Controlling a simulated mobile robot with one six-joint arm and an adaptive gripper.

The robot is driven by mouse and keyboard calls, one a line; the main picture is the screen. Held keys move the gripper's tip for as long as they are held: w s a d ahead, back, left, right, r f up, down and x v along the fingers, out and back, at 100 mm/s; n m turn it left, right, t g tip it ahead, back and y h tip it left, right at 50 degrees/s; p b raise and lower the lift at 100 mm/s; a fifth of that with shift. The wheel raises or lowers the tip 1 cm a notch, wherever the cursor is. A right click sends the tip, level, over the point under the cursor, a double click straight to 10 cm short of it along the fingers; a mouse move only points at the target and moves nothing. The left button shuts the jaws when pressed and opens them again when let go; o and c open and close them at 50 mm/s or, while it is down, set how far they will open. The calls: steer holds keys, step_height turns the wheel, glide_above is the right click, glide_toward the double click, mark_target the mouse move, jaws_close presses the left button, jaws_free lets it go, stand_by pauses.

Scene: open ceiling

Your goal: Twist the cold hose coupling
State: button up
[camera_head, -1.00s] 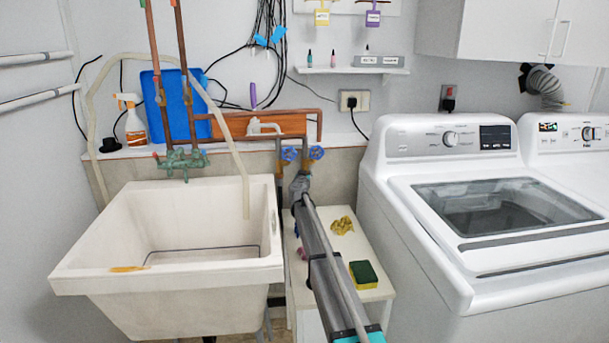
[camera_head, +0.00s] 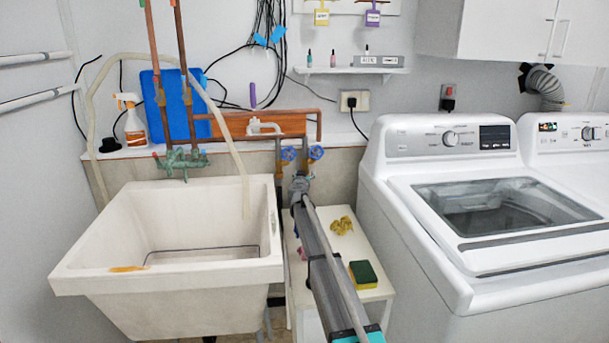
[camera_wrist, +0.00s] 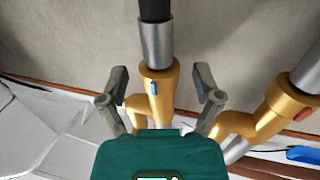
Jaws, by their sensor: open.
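In the wrist view, a silver hose coupling (camera_wrist: 156,42) joins a dark hose to a brass valve body (camera_wrist: 158,88) with a blue mark. My gripper (camera_wrist: 160,88) is open, with one finger on each side of that blue-marked brass body. Gaps show between the fingers and the brass, and the silver coupling is just beyond the fingertips. A second brass valve (camera_wrist: 292,103) with a red mark stands to the right, with its own silver coupling (camera_wrist: 308,70). In the head view, my gripper (camera_head: 299,186) is below two blue handwheels (camera_head: 316,152) and hides the couplings.
A white utility sink (camera_head: 165,285) stands left of my arm. A small white stand (camera_head: 375,293) under my arm holds a sponge (camera_head: 363,274) and a yellow crumpled item (camera_head: 342,225). A white washer (camera_head: 415,240) stands to the right. The wall (camera_wrist: 230,40) is close behind the valves.

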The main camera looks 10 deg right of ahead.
steer(key=v, duration=0.7)
steer(key=shift+w, duration=0.1)
steer(key=shift+r, duration=0.1)
